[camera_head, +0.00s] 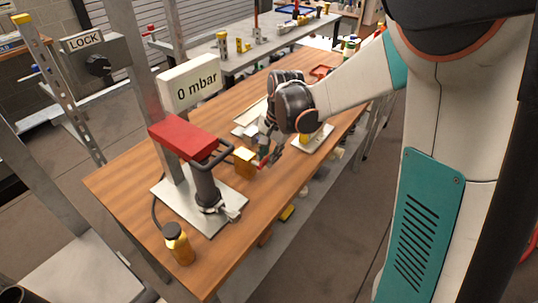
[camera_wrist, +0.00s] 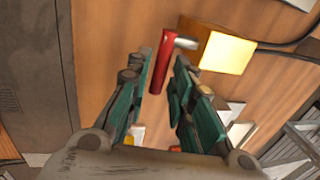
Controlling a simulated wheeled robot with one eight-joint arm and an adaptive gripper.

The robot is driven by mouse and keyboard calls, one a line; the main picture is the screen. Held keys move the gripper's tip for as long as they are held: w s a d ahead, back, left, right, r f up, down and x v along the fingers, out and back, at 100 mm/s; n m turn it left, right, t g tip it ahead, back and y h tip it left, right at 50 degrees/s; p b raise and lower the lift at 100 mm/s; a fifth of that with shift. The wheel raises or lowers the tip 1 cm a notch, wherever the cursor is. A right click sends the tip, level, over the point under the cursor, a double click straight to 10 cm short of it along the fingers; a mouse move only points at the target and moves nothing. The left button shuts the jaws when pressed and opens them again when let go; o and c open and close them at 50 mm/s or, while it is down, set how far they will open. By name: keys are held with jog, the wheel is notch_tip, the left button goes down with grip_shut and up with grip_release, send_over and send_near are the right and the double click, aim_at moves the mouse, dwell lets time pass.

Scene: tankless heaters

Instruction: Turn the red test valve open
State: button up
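The test valve shows in the wrist view as a yellow block (camera_wrist: 218,50) with a red handle (camera_wrist: 163,62) joined to it by a short metal stem. In the head view the yellow block (camera_head: 244,160) sits on the wooden table, and the red handle (camera_head: 264,153) is partly hidden by my gripper (camera_head: 270,160). In the wrist view my gripper (camera_wrist: 163,65) is open, with its green fingers on either side of the red handle. Narrow gaps show beside the handle; I cannot tell whether either finger touches it.
A pump-like device with a red top (camera_head: 184,137) stands left of the valve on a metal plate (camera_head: 228,204). Behind it is a "0 mbar" display (camera_head: 192,82). A LOCK knob (camera_head: 97,65) is at upper left.

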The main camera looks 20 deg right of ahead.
grip_shut()
jog(key=shift+r, duration=0.1)
jog(key=shift+s+a+r+t+h+p, duration=0.15)
jog(key=shift+a+t+h+p, duration=0.05)
jog(key=shift+t+h, duration=0.25)
jog(key=shift+s+a+r+t+h+p, duration=0.1)
jog(key=shift+a+r+t+h+p, duration=0.1)
jog(key=shift+t+h, duration=0.2)
jog(key=shift+s+a+r+n+t+h, duration=0.2)
jog(key=shift+t+h, duration=0.25)
jog(key=shift+h, duration=0.25)
jog(key=shift+s+a+r+n+t+h, duration=0.15)
jog(key=shift+t+h, duration=0.25)
jog(key=shift+h, duration=0.25)
jog(key=shift+b, duration=0.3)
grip_release()
